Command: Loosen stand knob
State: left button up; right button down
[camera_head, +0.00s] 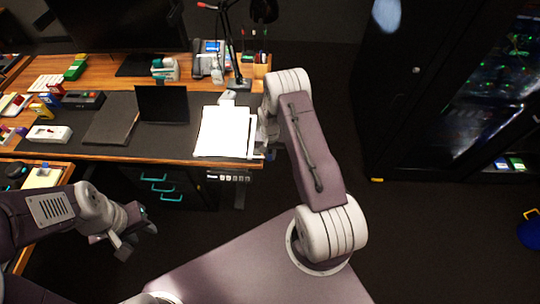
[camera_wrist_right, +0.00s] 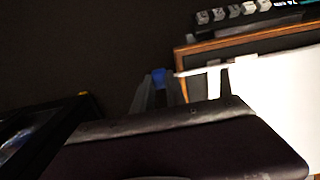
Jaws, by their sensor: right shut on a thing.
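My right gripper (camera_wrist_right: 160,92) shows as grey fingers closed around a small blue piece (camera_wrist_right: 159,76), just off the desk's wooden corner. I cannot tell for sure whether that piece is the stand knob, as it is small and partly covered. In the head view my right arm reaches to the desk's right edge, and its gripper (camera_head: 268,148) is mostly hidden behind the arm beside the white papers (camera_head: 224,131). My left gripper (camera_head: 137,240) is open and empty, low at the left, away from the desk top.
The desk (camera_head: 75,150) carries a monitor (camera_head: 100,22), a black panel (camera_head: 162,104), a dark folder (camera_head: 112,118) and a lamp (camera_head: 234,55). A dark glass-door cabinet (camera_head: 415,100) stands at the right. The floor (camera_head: 430,230) between is clear.

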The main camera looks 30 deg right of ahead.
jog(key=shift+s+a+f+t+h+b, duration=0.15)
jog(key=shift+f+t+h+b, duration=0.45)
jog(key=shift+b, duration=4.05)
jog(key=shift+s+a+f+t+h+b, duration=0.25)
jog(key=shift+f+t+b, duration=0.55)
jog(key=shift+b, duration=3.8)
jog(key=shift+s+a+r+t+h+b, duration=0.2)
jog(key=shift+t+h+b, duration=0.75)
jog(key=shift+b, duration=5.2)
jog(key=shift+s+d+r+t+h+b, duration=0.3)
jog(key=shift+t+b, duration=1.1)
jog(key=shift+b, duration=4.8)
jog(key=shift+a+r+t+h+b, duration=0.25)
jog(key=shift+t+h+b, duration=0.85)
jog(key=shift+b, duration=5.05)
jog(key=c, duration=1.4)
grip_release()
jog(key=shift+o, duration=0.2)
